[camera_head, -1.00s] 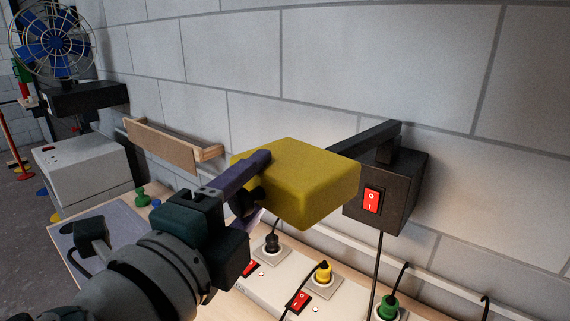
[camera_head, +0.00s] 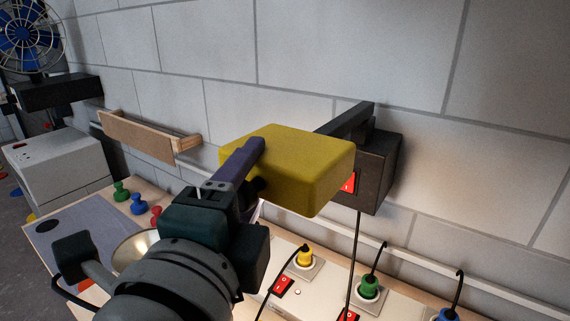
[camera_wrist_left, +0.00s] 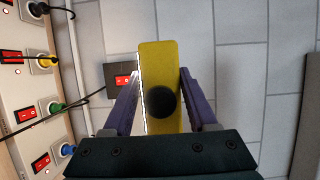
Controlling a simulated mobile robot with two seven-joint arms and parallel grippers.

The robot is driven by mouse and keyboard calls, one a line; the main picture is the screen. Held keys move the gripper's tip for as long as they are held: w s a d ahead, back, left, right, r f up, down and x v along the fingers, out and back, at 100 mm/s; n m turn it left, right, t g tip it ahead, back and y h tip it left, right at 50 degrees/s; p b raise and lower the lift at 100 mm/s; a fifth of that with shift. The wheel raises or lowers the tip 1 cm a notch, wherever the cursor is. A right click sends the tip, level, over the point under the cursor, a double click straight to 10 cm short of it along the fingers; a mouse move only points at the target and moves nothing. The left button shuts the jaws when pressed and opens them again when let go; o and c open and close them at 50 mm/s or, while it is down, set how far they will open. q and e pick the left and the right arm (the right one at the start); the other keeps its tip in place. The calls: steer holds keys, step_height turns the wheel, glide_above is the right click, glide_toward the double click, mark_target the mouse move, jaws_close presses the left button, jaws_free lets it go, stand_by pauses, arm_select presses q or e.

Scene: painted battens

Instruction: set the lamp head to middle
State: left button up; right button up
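The lamp head (camera_head: 305,165) is a yellow block on a dark arm (camera_head: 348,120) that comes out of a black wall box (camera_head: 380,170). A bright strip shows along its underside edge in the left wrist view. My left gripper (camera_wrist_left: 159,75) has one finger on each side of the head (camera_wrist_left: 159,60), apparently closed on it. A round black knob (camera_wrist_left: 161,102) on the head faces the gripper. The head partly hides the box's red switch (camera_head: 348,182). My right gripper is not in view.
Below the head, a white panel (camera_head: 325,275) carries red switches, coloured plugs and hanging cables. Small coloured pegs (camera_head: 138,203) and a partly hidden round dish (camera_head: 130,252) are at left. A wooden shelf (camera_head: 140,137) is on the wall. The wall around the box is clear.

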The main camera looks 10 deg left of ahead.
arm_select(q)
steer(key=shift+o, duration=0.5)
steer(key=s+b, duration=0.4)
steer(key=s, duration=0.6)
steer(key=shift+a, duration=0.3)
